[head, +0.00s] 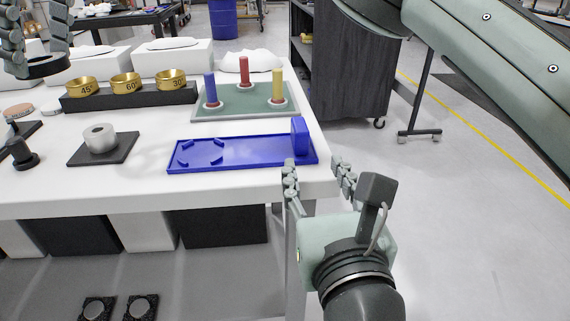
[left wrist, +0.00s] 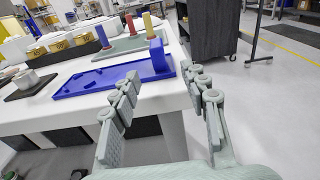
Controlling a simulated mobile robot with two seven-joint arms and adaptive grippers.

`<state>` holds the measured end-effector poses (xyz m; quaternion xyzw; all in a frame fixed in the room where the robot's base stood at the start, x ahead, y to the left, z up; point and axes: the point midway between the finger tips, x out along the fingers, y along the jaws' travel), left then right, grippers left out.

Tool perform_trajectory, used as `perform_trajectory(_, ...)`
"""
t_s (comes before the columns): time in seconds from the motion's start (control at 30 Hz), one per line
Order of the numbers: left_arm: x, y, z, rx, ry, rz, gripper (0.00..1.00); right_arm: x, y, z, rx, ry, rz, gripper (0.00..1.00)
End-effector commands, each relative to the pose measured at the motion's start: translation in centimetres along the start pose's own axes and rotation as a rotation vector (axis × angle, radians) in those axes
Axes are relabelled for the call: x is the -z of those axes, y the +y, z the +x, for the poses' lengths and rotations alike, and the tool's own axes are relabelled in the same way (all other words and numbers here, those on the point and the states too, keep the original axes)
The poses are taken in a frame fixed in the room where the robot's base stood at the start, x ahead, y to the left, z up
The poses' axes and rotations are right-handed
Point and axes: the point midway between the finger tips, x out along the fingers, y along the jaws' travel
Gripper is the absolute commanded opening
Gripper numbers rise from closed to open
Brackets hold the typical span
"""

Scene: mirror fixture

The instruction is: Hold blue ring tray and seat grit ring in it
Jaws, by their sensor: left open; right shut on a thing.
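The blue ring tray (head: 250,157) lies flat near the table's front right corner. It has short raised ridges on its left part and an upright blue block (head: 300,136) at its right end. The tray also shows in the left wrist view (left wrist: 110,80). My left gripper (head: 319,167) is open and empty, just off the table's front edge, near the tray's right end. My right gripper (head: 37,32) is at the top left, shut on a dark ring, which appears to be the grit ring (head: 40,69), held above the table and away from the tray.
Behind are gold rings (head: 126,83) on a black block and a green board (head: 240,105) with blue, red and yellow pegs. A dark cabinet (head: 350,70) stands beyond.

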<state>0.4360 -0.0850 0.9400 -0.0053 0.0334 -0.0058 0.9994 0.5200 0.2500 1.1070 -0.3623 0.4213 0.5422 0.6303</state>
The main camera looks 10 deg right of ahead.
Motion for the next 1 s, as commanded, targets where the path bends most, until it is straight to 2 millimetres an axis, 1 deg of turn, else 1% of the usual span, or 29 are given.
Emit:
perform_trajectory(0.07,-0.5,0.2,0.4,-0.012,-0.018,0.012,0.45,0.0,0.0,-0.1,0.0,-0.002,0.0,0.13)
perform_trajectory(0.17,-0.5,0.4,1.4,-0.016,-0.021,0.015,0.45,0.0,0.0,-0.1,0.0,-0.002,0.0,0.13)
perform_trajectory(0.27,-0.5,0.4,3.1,-0.017,-0.02,0.015,0.45,0.0,0.0,-0.1,0.0,-0.002,0.0,0.13)
perform_trajectory(0.5,-0.6,0.4,7.8,-0.015,-0.02,0.013,0.45,0.0,0.0,-0.1,0.0,-0.002,0.0,0.13)
perform_trajectory(0.7,-0.6,0.4,10.6,-0.013,-0.018,0.012,0.45,0.0,0.0,-0.1,0.0,-0.002,0.0,0.13)
perform_trajectory(0.83,-0.6,0.4,11.6,-0.013,-0.017,0.01,0.45,0.0,0.0,-0.1,0.0,-0.002,0.0,0.13)
perform_trajectory(1.0,-0.6,0.4,12.0,-0.011,-0.017,0.01,0.45,0.0,0.0,-0.1,0.0,-0.001,0.0,0.13)
